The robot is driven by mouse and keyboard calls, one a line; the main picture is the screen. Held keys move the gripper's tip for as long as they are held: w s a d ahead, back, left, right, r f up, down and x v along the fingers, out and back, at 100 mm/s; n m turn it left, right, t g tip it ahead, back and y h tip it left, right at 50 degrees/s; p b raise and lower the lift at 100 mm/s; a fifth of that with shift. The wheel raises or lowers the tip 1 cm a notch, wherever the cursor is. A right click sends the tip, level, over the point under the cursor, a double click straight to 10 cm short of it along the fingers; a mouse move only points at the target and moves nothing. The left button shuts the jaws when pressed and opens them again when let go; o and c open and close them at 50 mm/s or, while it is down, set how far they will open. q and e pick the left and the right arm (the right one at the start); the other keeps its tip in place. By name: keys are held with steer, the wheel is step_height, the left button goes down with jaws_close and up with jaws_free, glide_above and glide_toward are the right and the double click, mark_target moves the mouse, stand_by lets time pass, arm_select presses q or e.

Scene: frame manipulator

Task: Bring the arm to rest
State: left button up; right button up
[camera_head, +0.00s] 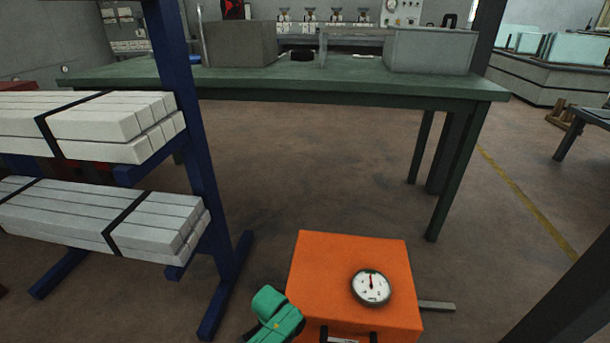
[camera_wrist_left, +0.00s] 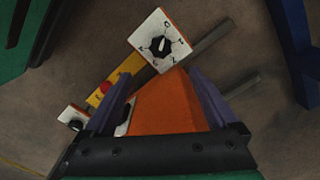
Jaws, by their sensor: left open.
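My left gripper (camera_wrist_left: 161,76) shows in the left wrist view with its two purple fingers spread apart. It is open, and I see nothing held in it. An orange surface (camera_wrist_left: 168,108) shows between the fingers; I cannot tell whether they touch it. In the head view a green part of my left arm (camera_head: 277,315) is at the bottom, beside the left edge of an orange box (camera_head: 335,265). The fingers cannot be made out there. My right gripper is in neither view.
A round gauge (camera_head: 371,287) is on the orange box. A white dial panel (camera_wrist_left: 160,42) and a yellow panel (camera_wrist_left: 112,82) with a red button are close to my left fingers. A blue rack (camera_head: 190,120) with strapped white bars stands left. A green table (camera_head: 330,83) stands behind open floor.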

arm_select(q)
steer(key=s+r+n+h, duration=0.2)
steer(key=s+r, duration=0.3)
steer(key=s, duration=0.3)
steer(key=s+a+r+n+t+y+p, duration=0.15)
steer(key=s+a+r+n, duration=0.25)
steer(key=s+a+r, duration=0.6)
step_height(320, 180, down, 5)
steer(key=s+p, duration=0.1)
steer(key=p, duration=1.6)
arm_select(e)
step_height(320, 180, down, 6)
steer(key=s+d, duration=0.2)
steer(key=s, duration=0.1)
arm_select(q)
steer(key=s+a+p, duration=0.2)
steer(key=s+p, duration=0.3)
steer(key=s, duration=0.1)
steer(key=s+a+p, duration=0.2)
steer(key=s+p, duration=0.3)
steer(key=s, duration=0.2)
steer(key=shift+a+f, duration=0.35)
steer(key=shift+f, duration=0.05)
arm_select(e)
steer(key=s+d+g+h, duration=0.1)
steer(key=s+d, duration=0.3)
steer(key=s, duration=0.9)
arm_select(q)
steer(key=shift+s+g+y, duration=0.1)
steer(key=shift+g+y, duration=0.15)
